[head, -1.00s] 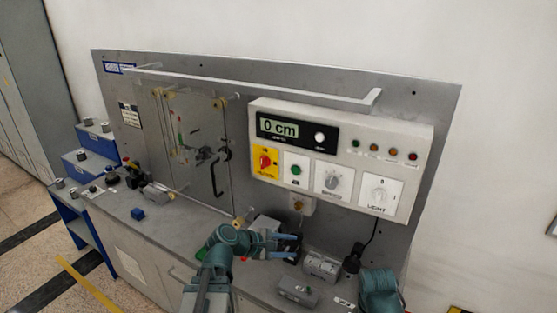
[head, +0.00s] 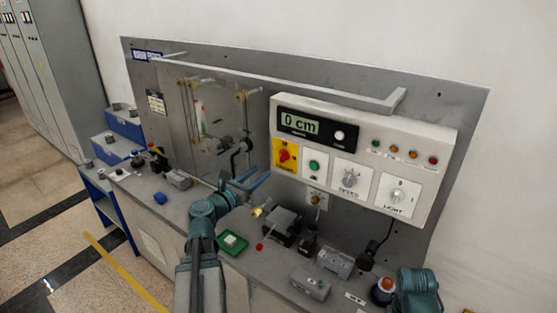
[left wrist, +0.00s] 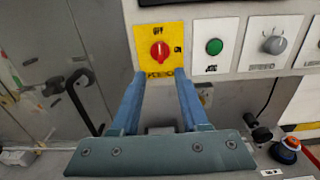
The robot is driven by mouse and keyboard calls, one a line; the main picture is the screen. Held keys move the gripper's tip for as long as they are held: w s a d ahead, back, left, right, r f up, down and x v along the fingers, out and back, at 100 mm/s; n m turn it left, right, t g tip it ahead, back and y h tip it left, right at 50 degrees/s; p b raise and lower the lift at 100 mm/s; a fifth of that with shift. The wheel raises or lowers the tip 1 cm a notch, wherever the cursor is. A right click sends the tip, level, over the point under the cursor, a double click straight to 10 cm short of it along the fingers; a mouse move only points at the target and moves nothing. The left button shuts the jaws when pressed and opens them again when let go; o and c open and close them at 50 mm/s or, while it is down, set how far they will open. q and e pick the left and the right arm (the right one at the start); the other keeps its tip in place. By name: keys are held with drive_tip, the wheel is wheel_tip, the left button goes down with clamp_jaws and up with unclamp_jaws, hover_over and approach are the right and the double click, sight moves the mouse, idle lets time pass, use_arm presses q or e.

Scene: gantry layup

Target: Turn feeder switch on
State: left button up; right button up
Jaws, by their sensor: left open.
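The feeder switch is a red rotary knob (head: 284,156) on a yellow plate at the left end of the control box. In the left wrist view the red knob (left wrist: 159,51) stands about upright, in line with OFF above it; ON is to its right. My left gripper (head: 260,181) is open and empty, in front of and a little below the yellow plate. In the left wrist view its two blue fingers (left wrist: 160,76) point at the plate's lower edge, one on each side, with the knob above and between them. My right gripper is out of view; part of my right arm shows at lower right.
The control box (head: 365,148) also carries a green button (head: 314,166), a speed knob (head: 350,178) and a light switch (head: 397,197). A black crank handle (head: 242,155) is left of the box. Several grey blocks and a green tray (head: 232,243) are on the bench.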

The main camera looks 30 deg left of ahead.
sight(281, 157)
use_arm(q)
drive_tip(key=w, duration=0.7)
drive_tip(key=w+d, duration=0.1)
drive_tip(key=w, duration=0.2)
drive_tip(key=shift+w, duration=0.4)
clamp_jaws()
